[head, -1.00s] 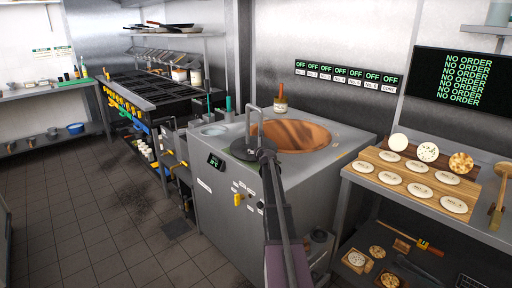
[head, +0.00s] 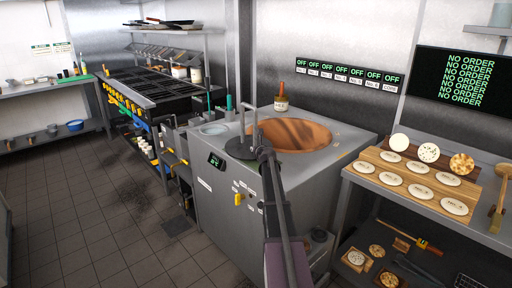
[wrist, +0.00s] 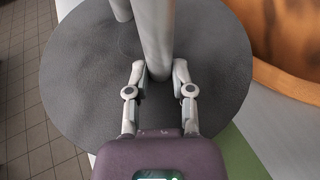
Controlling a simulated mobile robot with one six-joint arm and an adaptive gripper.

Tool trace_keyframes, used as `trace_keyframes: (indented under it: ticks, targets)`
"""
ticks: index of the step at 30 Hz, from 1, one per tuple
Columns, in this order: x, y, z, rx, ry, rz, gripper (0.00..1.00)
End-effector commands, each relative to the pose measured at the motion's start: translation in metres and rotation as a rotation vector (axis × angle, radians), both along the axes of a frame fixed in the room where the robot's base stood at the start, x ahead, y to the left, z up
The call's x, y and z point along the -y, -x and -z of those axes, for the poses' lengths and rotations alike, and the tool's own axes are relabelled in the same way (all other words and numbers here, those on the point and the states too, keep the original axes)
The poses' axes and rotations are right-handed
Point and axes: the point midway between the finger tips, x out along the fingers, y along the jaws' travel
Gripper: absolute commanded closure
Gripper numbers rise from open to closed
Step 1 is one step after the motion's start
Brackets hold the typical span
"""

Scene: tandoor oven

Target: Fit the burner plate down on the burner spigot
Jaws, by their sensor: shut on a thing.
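The burner plate (wrist: 85,65) is a dark grey round disc with a tall pale grey loop handle (wrist: 155,35). My gripper (wrist: 160,72) is shut on one post of this handle, with a finger on each side. In the head view the plate (head: 238,149) is over the left front part of the oven top, left of the tandoor mouth, and the handle (head: 242,122) stands up from it. It looks about level. I cannot tell whether it touches the surface below. The burner spigot is not visible; the plate may hide it.
The copper-coloured tandoor mouth (head: 312,136) is close on the right of the plate. A green patch (wrist: 242,152) shows beside the plate's edge. A jar (head: 281,103) stands behind the mouth. A bread board (head: 392,180) lies on the right table.

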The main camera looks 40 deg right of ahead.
Motion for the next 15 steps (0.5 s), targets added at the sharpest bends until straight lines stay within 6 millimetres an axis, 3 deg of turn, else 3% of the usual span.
trace_keyframes:
  ticks: [14,15]
  targets:
    - [0.0024,0.0015,-0.0045,0.005,0.001,0.007,1.0]
    - [0.0025,0.0015,-0.0046,0.006,0.001,0.007,0.64]
